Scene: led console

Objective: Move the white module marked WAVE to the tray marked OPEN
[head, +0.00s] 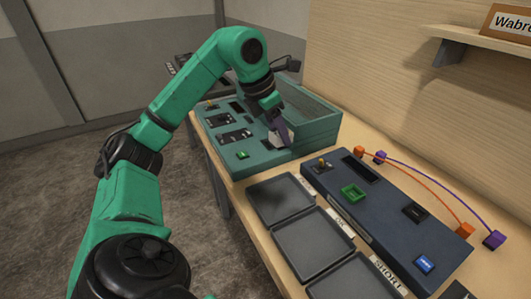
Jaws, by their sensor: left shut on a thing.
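My left gripper (278,133) reaches over the teal box at the back of the table. It is shut on a white module (288,136), held at the front right part of that box. Any marking on the module is too small to read. Three dark trays stand in a row on the table: a far one (281,200), a middle one (313,243) and a near one (352,282). The near label reads SHORT; the other two labels are too small to read surely. My right gripper is not in view.
The teal box (318,133) holds several dark modules and a green one (242,155). A dark blue console (385,215) with a green-framed socket (354,193) and a blue part (424,263) lies right of the trays. Orange and purple cables run behind it. The trays look empty.

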